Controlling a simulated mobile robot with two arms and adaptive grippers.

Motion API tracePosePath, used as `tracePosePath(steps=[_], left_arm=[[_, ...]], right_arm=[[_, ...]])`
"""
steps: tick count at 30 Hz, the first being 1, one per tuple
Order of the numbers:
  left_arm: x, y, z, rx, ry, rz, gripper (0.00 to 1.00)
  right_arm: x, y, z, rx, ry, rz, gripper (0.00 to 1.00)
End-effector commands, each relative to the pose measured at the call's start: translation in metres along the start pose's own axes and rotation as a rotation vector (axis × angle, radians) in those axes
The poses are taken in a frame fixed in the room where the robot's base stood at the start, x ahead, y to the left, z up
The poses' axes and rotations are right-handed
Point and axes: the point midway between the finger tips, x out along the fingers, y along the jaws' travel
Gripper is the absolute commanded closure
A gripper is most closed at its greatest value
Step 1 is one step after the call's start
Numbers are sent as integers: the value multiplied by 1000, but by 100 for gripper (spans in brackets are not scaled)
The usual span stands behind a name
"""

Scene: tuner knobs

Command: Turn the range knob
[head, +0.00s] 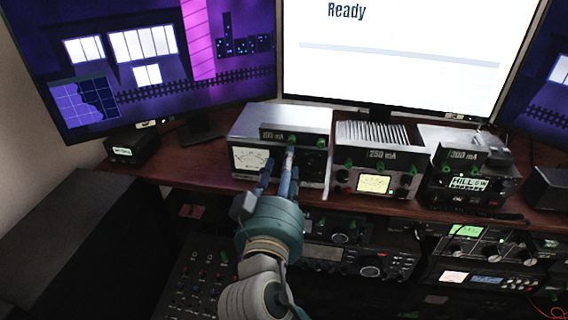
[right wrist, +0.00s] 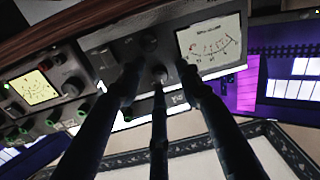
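One knob (right wrist: 159,73) sits between my fingertips; the other knob (right wrist: 149,42) is just beyond. I cannot read which is the range knob. My right gripper (head: 278,165) is in front of this panel, its three fingers (right wrist: 158,80) spread around the nearer knob. Contact is unclear. My left gripper is not in view.
Two more units stand to the right: a finned one (head: 375,150) labelled "250 mA" and a black one (head: 465,175) labelled "300 mA". Monitors stand behind. More radio gear (head: 365,262) sits below the wooden shelf (head: 205,170), close around my right arm.

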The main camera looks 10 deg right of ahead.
Motion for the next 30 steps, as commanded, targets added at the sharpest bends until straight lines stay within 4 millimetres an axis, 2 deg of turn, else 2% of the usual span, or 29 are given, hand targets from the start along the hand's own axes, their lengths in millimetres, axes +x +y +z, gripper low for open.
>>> tracePosePath(steps=[2, 7, 8, 16, 23, 30], left_arm=[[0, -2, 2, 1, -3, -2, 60], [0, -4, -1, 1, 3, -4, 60], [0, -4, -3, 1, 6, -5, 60], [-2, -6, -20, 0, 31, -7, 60], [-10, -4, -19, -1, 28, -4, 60], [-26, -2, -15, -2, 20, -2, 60]], right_arm=[[0, 0, 0, 0, 0, 0, 65], [0, 0, 0, 0, 0, 0, 99], [0, 0, 0, 0, 1, -1, 100], [0, 0, -1, -14, 1, -1, 100], [1, 1, -3, -103, -4, 0, 100], [1, 1, -5, -284, -12, -1, 100]])
